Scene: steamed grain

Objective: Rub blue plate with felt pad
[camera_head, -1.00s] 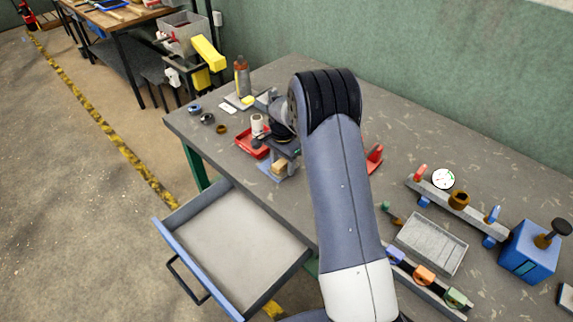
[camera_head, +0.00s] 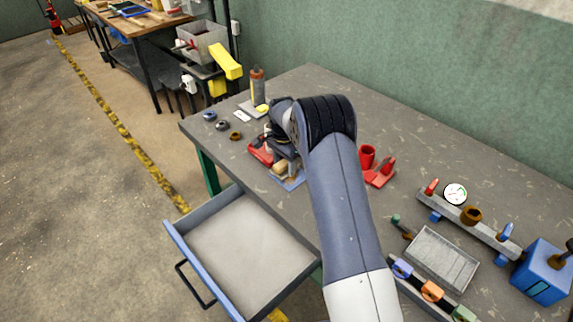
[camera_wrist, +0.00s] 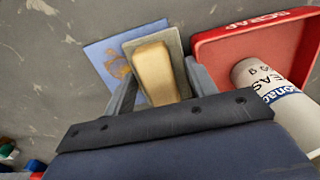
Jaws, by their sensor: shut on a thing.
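The blue plate (camera_wrist: 97,52) lies flat on the workbench, with a brown smudge on its surface in the wrist view. The felt pad, a grey block with a tan wooden grip (camera_wrist: 154,72), is over the plate's right part there; it appears to rest on the plate, though contact is hard to tell. My gripper (camera_wrist: 160,84) is shut on the felt pad, one finger on either side. In the head view, the pad (camera_head: 280,168) and plate (camera_head: 291,184) show just below my gripper, partly hidden by it.
A red tray (camera_wrist: 222,48) holding a white labelled container (camera_wrist: 268,78) stands close beside my right finger in the wrist view. The open drawer (camera_head: 250,245) juts out below the bench.

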